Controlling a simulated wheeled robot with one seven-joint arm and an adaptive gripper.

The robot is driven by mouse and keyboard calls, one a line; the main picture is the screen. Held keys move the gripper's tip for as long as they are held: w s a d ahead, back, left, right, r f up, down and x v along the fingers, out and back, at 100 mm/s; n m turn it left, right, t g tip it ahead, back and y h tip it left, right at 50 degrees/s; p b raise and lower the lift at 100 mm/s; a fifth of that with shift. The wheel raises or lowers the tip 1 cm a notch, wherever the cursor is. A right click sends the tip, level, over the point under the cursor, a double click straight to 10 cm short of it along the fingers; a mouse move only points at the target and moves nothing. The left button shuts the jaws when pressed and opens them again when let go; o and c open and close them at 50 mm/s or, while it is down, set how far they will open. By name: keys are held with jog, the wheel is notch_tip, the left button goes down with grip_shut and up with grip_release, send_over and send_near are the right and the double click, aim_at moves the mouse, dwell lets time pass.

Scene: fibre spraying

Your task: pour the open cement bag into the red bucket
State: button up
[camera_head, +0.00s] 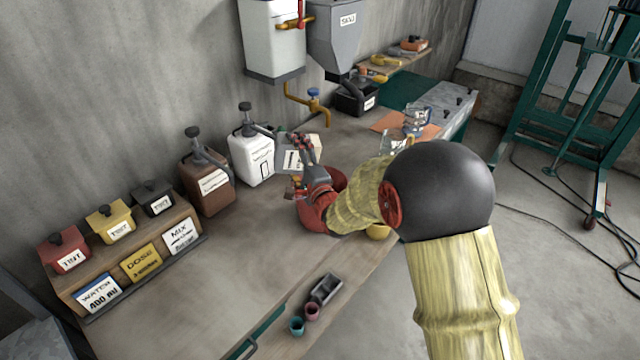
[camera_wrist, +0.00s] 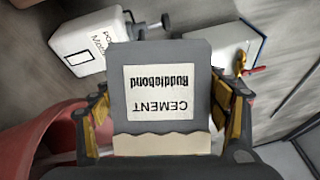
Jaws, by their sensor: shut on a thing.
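The cement bag (camera_wrist: 160,60) is grey with a white label reading "CEMENT Ruddlebond", upside down in the wrist view, and has a cream strip along its near edge. My gripper (camera_wrist: 164,105) is shut on it, with a finger on each side. In the head view my gripper (camera_head: 303,150) is above the bench, and a pale labelled shape just behind it appears to be the bag. The red bucket (camera_wrist: 55,125) fills the lower left of the wrist view, beside and below the bag. In the head view my arm largely hides it. The bucket's inside is not clear.
A white jug (camera_head: 250,158) and a brown jug (camera_head: 207,185) stand along the wall. A rack (camera_head: 135,250) of labelled containers is at left. Small cups (camera_head: 297,325) and a dark tray (camera_head: 325,288) lie near the front edge. The bench's middle left is clear.

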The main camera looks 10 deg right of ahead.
jog(key=shift+d+r+m+t+b, duration=0.4)
jog(key=shift+d+m+b, duration=0.35)
jog(key=shift+m, duration=0.45)
jog(key=shift+d+r+m+t+b, duration=0.2)
jog(key=shift+d+r+m+b, duration=0.25)
jog(key=shift+d+m+b, duration=0.55)
dwell(1.2)
jog(key=shift+a+p, duration=0.6)
jog(key=a+n+p, duration=0.1)
jog(key=f+n+g+p, duration=0.1)
jog(key=n, duration=0.1)
jog(key=a+n+p, duration=0.1)
jog(key=shift+a+f+n, duration=0.25)
jog(key=shift+a+n, duration=0.1)
jog(key=shift+n, duration=0.05)
jog(key=shift+a+f+n+g, duration=0.1)
jog(key=shift+f+n+g, duration=0.2)
jog(key=shift+n+g, duration=0.1)
